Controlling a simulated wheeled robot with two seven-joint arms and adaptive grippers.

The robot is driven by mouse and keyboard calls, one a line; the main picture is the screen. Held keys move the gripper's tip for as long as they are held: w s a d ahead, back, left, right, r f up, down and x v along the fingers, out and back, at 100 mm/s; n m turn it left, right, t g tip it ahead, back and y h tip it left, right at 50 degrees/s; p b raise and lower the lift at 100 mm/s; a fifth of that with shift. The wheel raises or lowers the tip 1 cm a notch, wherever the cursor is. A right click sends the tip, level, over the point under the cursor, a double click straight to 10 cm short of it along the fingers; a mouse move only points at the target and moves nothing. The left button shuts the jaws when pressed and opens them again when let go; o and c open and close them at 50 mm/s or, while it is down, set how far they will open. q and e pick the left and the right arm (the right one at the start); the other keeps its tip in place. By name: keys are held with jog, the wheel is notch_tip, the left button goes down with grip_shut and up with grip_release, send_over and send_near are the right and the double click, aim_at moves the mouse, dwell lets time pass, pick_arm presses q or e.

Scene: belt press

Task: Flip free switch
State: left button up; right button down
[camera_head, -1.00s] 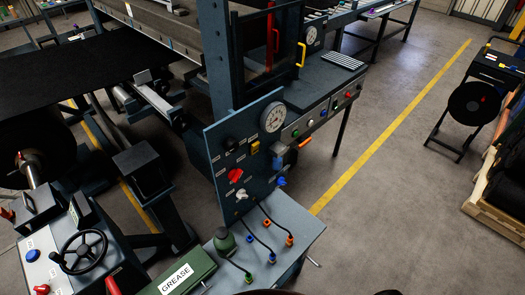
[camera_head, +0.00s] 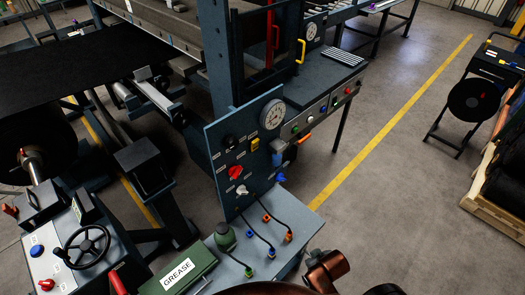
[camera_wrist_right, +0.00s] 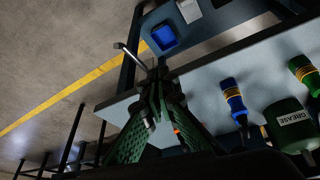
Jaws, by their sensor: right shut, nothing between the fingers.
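A dark blue control panel (camera_head: 246,150) stands upright at the centre of the head view. It carries a black knob (camera_head: 230,143), a yellow switch (camera_head: 255,144), a red knob (camera_head: 236,173) and a pale knob (camera_head: 242,190). Small labels sit beside them, too small to read, so I cannot tell which is the free switch. In the right wrist view my right gripper (camera_wrist_right: 160,88) has its green fingers brought together, empty, above the edge of the grey bench (camera_wrist_right: 205,85). A pale knob (camera_wrist_right: 188,10) and a blue part (camera_wrist_right: 160,38) show beyond. My left gripper is not in view.
A round gauge (camera_head: 272,114) tops the panel. A handwheel console (camera_head: 85,248) stands at left. Floor right of the bench is clear.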

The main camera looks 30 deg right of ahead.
jog(key=w+a+r+n+t+y, duration=0.3)
jog(key=w+r+t, duration=0.6)
jog(key=w+r, duration=0.95)
jog(key=w+d+r+t+y, duration=0.1)
jog(key=r+t+y, duration=0.1)
jog(key=r, duration=0.5)
jog(key=w+d+r+t+y, duration=0.2)
jog(key=r+t, duration=0.1)
jog(key=r, duration=0.4)
jog(key=shift+w+r+t, duration=0.15)
jog(key=shift+r+t, duration=0.05)
jog(key=shift+t, duration=0.1)
jog(key=shift+w+a, duration=0.1)
jog(key=p, duration=0.3)
send_near(256, 143)
jog(key=x, duration=0.5)
jog(key=shift+w, duration=0.3)
jog(key=shift+w+a+r, duration=0.1)
jog(key=shift+w+a, duration=0.1)
jog(key=shift+w, duration=0.45)
